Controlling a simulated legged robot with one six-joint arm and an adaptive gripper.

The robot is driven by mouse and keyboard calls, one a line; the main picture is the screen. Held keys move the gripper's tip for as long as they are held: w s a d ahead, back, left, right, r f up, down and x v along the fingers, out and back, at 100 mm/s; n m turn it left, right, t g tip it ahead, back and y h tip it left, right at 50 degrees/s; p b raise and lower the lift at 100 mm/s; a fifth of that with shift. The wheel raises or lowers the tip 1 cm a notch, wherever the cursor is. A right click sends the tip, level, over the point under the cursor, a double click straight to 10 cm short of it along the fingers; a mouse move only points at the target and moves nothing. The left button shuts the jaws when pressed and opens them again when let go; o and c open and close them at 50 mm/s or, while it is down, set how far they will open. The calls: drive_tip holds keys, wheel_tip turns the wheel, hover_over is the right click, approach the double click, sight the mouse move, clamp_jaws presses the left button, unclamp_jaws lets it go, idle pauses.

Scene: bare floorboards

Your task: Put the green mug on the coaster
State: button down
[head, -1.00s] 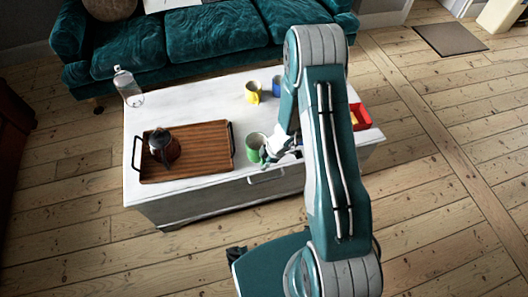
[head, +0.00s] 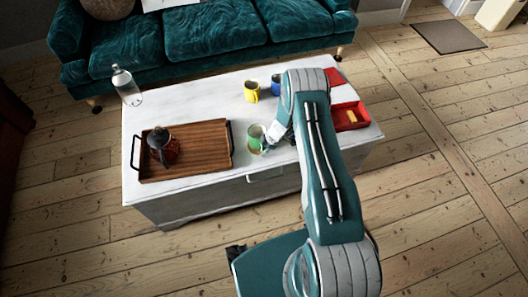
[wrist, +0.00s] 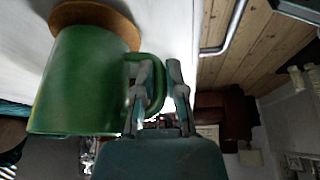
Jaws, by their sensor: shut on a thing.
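The green mug (head: 254,133) is near the front edge of the white table, right of the wooden tray. In the wrist view the mug (wrist: 80,80) fills the left side, and its base end faces the table. My gripper (head: 268,146) is at the mug's right side. In the wrist view my gripper (wrist: 158,82) has its fingers on either side of the handle and is shut on it. A round brown coaster (wrist: 110,17) shows behind the mug's base and is partly hidden by it. I cannot tell whether mug and coaster touch.
A wooden tray (head: 205,160) with a dark teapot (head: 162,148) stands left of the mug. A yellow mug (head: 251,92) and a blue mug (head: 276,84) stand behind. A red box (head: 349,117) is at the right, and a clear bottle (head: 125,85) at the back left.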

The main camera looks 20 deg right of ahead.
drive_tip(key=shift+f, duration=0.4)
drive_tip(key=shift+f, duration=0.1)
drive_tip(key=c, duration=0.7)
unclamp_jaws()
